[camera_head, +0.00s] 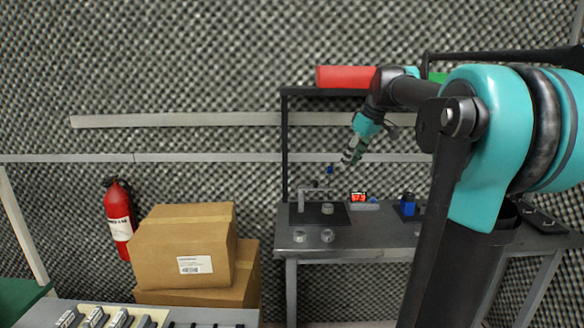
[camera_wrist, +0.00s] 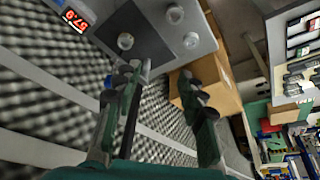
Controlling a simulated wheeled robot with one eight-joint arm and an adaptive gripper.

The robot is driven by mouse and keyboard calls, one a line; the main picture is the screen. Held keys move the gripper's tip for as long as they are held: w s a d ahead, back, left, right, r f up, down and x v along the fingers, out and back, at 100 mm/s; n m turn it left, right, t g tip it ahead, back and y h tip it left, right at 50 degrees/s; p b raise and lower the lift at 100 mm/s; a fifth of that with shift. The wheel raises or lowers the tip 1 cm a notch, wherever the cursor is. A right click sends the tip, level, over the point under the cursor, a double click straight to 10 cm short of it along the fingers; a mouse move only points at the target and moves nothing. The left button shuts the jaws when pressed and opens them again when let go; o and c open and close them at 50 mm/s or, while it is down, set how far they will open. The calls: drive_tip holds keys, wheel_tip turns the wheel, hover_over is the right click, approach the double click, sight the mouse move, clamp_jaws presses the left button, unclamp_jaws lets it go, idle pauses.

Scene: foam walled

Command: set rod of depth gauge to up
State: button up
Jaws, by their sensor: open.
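The depth gauge is a small grey stand (camera_head: 301,201) on a dark plate (camera_head: 335,217) on the workbench, in the head view. A box with a red-lit display (camera_head: 359,197) sits right of it and also shows in the wrist view (camera_wrist: 75,20). A small blue part (camera_head: 330,170) shows above the plate, close to my gripper's tips. I cannot tell its rod's position clearly. My gripper (camera_head: 346,160) is above the plate, pointing down and left. In the wrist view its fingers (camera_wrist: 160,75) are apart, with nothing clearly held between them.
Metal discs (camera_head: 313,236) lie on the workbench (camera_head: 380,235) and one on the plate. A blue object (camera_head: 408,203) stands to the right. Cardboard boxes (camera_head: 184,250) and a fire extinguisher (camera_head: 118,215) stand left. A shelf bar (camera_head: 290,150) rises behind the bench.

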drive_tip(key=s+f+m+h, duration=0.1)
drive_tip(key=s+f+m, duration=0.3)
drive_tip(key=s+f, duration=0.9)
drive_tip(key=s+f+m+t+h, duration=0.1)
drive_tip(key=s+f+m, duration=0.3)
drive_tip(key=s+f, duration=0.9)
wheel_tip(320, 180, down, 8)
drive_tip(key=shift+d+r+h, duration=0.1)
drive_tip(key=shift+d+h, duration=0.25)
drive_tip(key=shift+h, duration=0.15)
